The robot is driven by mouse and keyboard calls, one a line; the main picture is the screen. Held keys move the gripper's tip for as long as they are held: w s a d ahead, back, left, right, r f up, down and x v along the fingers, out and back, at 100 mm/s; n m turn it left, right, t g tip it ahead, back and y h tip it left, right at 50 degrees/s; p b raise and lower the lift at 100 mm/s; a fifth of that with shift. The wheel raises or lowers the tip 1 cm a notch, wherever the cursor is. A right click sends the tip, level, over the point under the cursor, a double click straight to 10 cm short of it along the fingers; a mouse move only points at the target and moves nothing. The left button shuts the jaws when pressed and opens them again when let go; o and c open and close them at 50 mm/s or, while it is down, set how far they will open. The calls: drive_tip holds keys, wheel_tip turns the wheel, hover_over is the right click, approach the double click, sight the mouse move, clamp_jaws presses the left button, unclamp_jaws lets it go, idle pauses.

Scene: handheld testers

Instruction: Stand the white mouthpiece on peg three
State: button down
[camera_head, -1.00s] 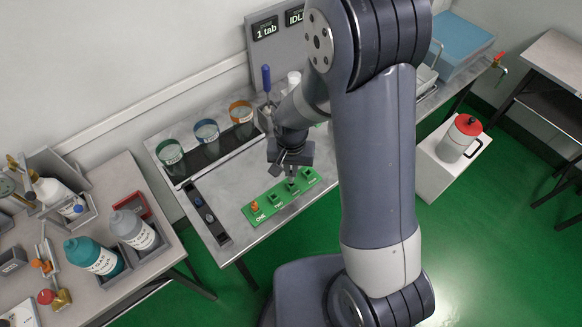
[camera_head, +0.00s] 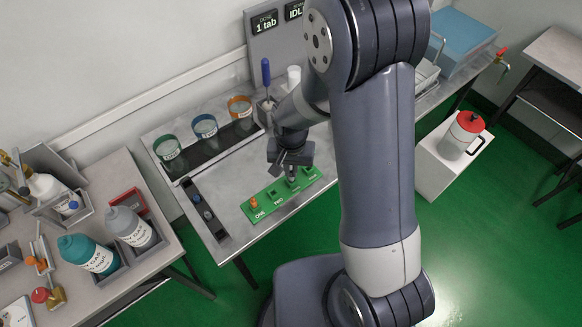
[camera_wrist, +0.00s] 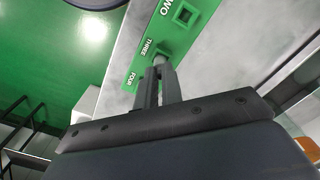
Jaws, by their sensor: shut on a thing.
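The green peg board (camera_head: 268,203) lies near the front edge of the middle bench, labelled ONE to FOUR. An orange mouthpiece (camera_head: 254,202) stands at ONE. My gripper (camera_head: 291,177) points down over the board at THREE. In the wrist view my gripper (camera_wrist: 160,72) is shut on a small pale grey-white piece (camera_wrist: 161,59), taken as the white mouthpiece, beside the THREE label. The fingers hide most of it. I cannot tell whether it is seated on the peg or just above it. The square socket at TWO (camera_wrist: 185,14) looks empty.
Green, blue and orange-banded cups (camera_head: 205,127) stand behind on a dark strip. A narrow dark tray (camera_head: 207,214) lies left of the board. A blue-handled tool (camera_head: 266,72) stands upright behind my gripper. Bare bench lies between cups and board.

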drive_tip(key=shift+f, duration=0.25)
drive_tip(key=shift+r, duration=0.1)
drive_tip(key=c, duration=1.5)
unclamp_jaws()
wheel_tip(320, 180, up, 11)
drive_tip(key=shift+f, duration=0.1)
wheel_tip(320, 180, down, 11)
drive_tip(key=shift+r, duration=0.1)
drive_tip(key=shift+r+p, duration=0.3)
drive_tip(key=shift+r, duration=0.1)
